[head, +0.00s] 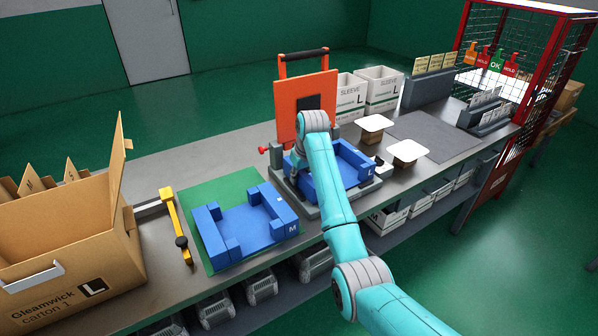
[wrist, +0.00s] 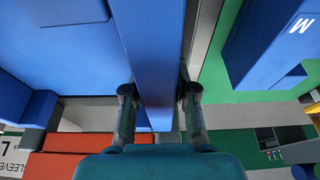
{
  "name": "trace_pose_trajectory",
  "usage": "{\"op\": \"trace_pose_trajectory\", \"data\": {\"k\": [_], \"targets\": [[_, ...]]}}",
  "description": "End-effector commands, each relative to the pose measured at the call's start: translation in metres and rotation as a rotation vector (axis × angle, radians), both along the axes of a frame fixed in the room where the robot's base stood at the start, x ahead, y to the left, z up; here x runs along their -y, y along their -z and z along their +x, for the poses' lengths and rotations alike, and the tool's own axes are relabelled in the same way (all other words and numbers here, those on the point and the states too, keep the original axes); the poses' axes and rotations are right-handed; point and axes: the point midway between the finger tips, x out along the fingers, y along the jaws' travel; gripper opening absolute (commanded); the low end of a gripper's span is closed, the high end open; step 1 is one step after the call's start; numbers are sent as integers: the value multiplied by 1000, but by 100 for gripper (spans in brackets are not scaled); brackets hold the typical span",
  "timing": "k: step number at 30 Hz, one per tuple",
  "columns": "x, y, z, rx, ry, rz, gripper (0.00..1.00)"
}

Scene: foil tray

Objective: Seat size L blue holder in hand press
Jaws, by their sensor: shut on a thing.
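The size L blue holder (head: 352,163), with an L on its right wall, sits over the grey base of the hand press (head: 285,112). My arm hides part of it, and I cannot tell whether it is fully down in the base. The press's orange plate stands raised, with a black bar handle above it. In the wrist view, my gripper (wrist: 158,105) is shut on a blue wall of the L holder (wrist: 60,50), one finger on each side. In the head view the fingers are hidden behind my arm.
A size M blue holder (head: 243,232) lies on a green mat (head: 213,193) left of the press. A yellow clamp (head: 175,225) and a carton (head: 70,245) stand further left. White-topped blocks (head: 407,151) and sleeve boxes (head: 380,90) are right and behind.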

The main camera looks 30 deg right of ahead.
Motion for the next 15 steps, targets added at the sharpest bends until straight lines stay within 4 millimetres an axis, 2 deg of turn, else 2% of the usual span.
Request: {"op": "trace_pose_trajectory", "data": {"k": [13, 14, 15], "targets": [[0, 6, 0, 0, 0, 0, 0], [0, 6, 0, 0, 0, 0, 29], [0, 6, 0, 0, 0, 0, 39]]}}
